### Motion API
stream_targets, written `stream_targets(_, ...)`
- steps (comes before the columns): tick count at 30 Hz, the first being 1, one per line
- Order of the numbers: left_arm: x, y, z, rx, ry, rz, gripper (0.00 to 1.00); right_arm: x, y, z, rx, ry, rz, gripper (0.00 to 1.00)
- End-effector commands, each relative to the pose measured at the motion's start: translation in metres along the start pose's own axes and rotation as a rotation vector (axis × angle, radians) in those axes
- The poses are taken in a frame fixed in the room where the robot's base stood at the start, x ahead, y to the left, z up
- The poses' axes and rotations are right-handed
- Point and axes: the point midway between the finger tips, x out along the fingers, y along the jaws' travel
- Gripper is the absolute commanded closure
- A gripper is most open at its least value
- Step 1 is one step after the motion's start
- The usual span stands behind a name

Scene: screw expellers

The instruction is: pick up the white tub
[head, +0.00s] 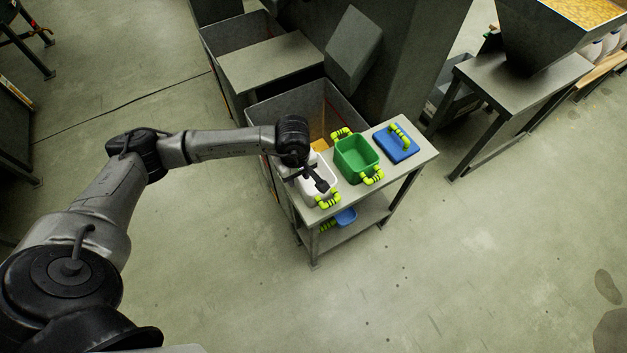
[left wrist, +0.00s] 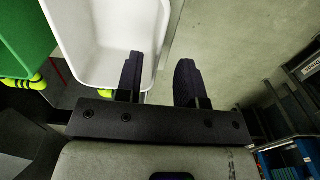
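The white tub (head: 309,189) stands at the left end of the grey table, with yellow-green handles; its near handle (head: 328,199) shows in the head view. My left gripper (head: 321,183) is over the tub and hides part of it. In the left wrist view the white tub (left wrist: 95,35) fills the upper left. There my left gripper (left wrist: 158,82) is open, one finger over the tub's inside and the other beyond its side wall. Nothing is visibly held; I cannot tell whether a finger touches the wall. My right gripper is not in view.
A green tub (head: 357,158) stands just right of the white one, then a blue lid or tray (head: 396,143) with a handle. A smaller blue item (head: 346,217) is on the lower shelf. A grey bin (head: 300,105) stands behind the table. The floor in front is clear.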

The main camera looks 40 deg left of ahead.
Motion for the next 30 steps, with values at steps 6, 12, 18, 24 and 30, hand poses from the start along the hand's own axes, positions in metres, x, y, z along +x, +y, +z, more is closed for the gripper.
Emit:
stream_targets(6,0.014,0.001,0.002,-0.001,-0.001,-0.002,0.65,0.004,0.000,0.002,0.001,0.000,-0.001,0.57)
stream_targets(12,0.040,0.003,0.004,-0.003,-0.001,-0.002,0.65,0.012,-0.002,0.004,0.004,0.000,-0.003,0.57)
stream_targets(18,0.052,0.003,0.004,-0.002,0.001,0.000,0.65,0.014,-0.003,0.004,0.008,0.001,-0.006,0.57)
stream_targets(24,0.052,0.003,0.004,-0.001,0.001,0.001,0.69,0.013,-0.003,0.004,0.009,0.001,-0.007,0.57)
stream_targets(30,0.052,0.003,0.004,-0.001,0.000,0.000,0.88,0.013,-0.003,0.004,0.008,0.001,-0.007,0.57)
